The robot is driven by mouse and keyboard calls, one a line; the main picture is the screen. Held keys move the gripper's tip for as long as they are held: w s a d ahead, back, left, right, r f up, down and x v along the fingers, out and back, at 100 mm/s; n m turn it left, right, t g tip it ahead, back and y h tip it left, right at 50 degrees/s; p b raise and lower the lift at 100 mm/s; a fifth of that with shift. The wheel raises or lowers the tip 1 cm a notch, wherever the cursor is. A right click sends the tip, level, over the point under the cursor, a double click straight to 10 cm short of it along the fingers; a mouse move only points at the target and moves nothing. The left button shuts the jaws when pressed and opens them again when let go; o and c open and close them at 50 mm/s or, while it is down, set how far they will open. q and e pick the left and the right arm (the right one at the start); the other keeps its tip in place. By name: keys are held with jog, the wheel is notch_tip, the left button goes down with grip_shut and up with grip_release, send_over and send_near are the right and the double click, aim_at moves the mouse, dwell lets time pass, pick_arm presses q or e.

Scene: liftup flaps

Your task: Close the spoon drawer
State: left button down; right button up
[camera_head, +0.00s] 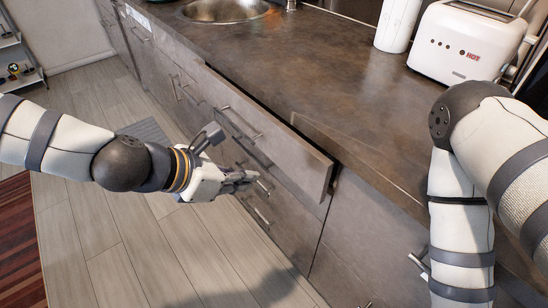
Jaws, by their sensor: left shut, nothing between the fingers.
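A grey-brown top drawer (290,148) under the counter stands slightly out from the cabinet face, with a dark gap along its top edge. Its bar handle (240,122) is on the front. No spoons show, as the inside is hidden. My left gripper (250,178) is shut and empty, in front of the drawer stack and below the top drawer's handle. It is close to a lower drawer handle; whether it touches is unclear. My right arm comes down at the right, and its gripper is out of view.
The countertop (330,75) runs above the drawers, with a sink (225,10), a white toaster (466,42) and a white cylinder (397,25) on it. More handles stick out lower down. The wooden floor (110,235) in front is largely clear.

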aim_at(304, 165)
pick_arm(q)
jog(key=w+d+f, duration=0.1)
jog(key=d+f, duration=0.1)
jog(key=d, duration=0.1)
jog(key=w+d+f+b, duration=0.1)
jog(key=w+d+f, duration=0.1)
jog(key=d, duration=0.1)
jog(key=w+d+f+b, duration=0.1)
jog(key=w+d+f, duration=0.1)
jog(key=d, duration=0.1)
jog(key=shift+w+d+f, duration=0.15)
jog(key=shift+d+f, duration=0.1)
jog(key=shift+d, duration=0.15)
pick_arm(e)
jog(key=shift+g, duration=0.5)
jog(key=s, duration=0.1)
jog(key=s+f, duration=0.2)
jog(key=shift+s+d+f, duration=0.2)
jog(key=shift+s+d, duration=0.05)
jog(key=shift+s, duration=0.1)
